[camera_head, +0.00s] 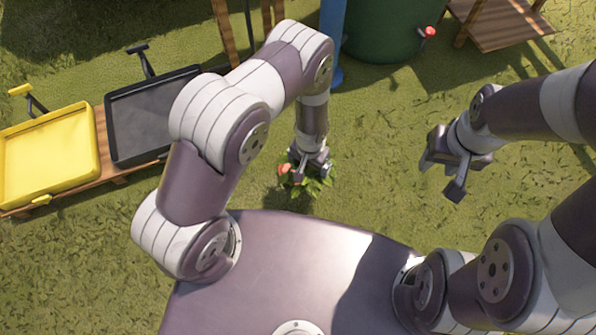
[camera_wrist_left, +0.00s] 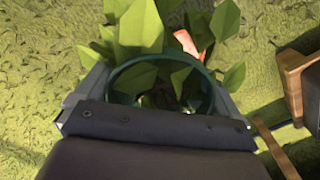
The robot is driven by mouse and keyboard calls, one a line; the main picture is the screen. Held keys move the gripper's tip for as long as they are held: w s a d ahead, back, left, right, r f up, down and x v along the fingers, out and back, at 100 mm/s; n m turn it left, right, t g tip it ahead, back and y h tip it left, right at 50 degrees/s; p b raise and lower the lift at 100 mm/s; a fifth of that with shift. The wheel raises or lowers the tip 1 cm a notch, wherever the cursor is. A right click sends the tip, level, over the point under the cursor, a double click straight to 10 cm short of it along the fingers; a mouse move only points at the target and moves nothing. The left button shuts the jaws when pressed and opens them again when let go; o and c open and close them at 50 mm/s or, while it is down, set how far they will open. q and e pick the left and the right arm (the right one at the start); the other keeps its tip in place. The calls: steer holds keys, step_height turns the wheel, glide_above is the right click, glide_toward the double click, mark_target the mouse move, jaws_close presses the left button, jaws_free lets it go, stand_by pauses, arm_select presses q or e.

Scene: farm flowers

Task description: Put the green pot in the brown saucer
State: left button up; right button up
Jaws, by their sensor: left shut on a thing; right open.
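The green pot (camera_wrist_left: 122,80) shows in the left wrist view as a dark green round rim with a leafy plant (camera_wrist_left: 140,30) and an orange-red bloom in it. My left gripper (camera_head: 309,165) is shut on the pot, with one finger at each side of it in the left wrist view. In the head view the gripper hides most of the pot, and leaves (camera_head: 312,187) stick out around the fingers. My right gripper (camera_head: 447,172) is open and empty over the grass on the right. I cannot make out the brown saucer in either view.
A yellow tray (camera_head: 50,158) and a black tray (camera_head: 150,115) sit on a wooden bench at the left. A dark green barrel (camera_head: 390,28) and a blue post (camera_head: 332,25) stand at the back. A wooden stand (camera_head: 500,22) is at the back right. Grass between the grippers is clear.

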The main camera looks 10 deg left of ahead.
mark_target(308, 181)
arm_select(q)
steer(key=shift+m, duration=0.3)
steer(key=s+f, duration=0.2)
steer(key=f, duration=0.1)
steer(key=s+f+b, duration=0.1)
steer(key=f, duration=0.1)
steer(key=shift+s+d, duration=0.1)
steer(key=shift+d, duration=0.15)
steer(key=w+a+f+b, duration=0.2)
steer(key=w, duration=0.1)
steer(key=w+a+f+b, duration=0.2)
steer(key=w+f+b, duration=0.1)
steer(key=w+a+f+b, duration=0.2)
steer(key=w+b, duration=0.1)
steer(key=shift+w+f, duration=0.25)
steer(key=shift+f, duration=0.1)
step_height(308, 181, down, 4)
steer(key=b, duration=0.4)
steer(key=shift+r+p, duration=0.3)
steer(key=shift+f, duration=0.2)
steer(key=o, duration=0.9)
steer(key=shift+c, duration=0.2)
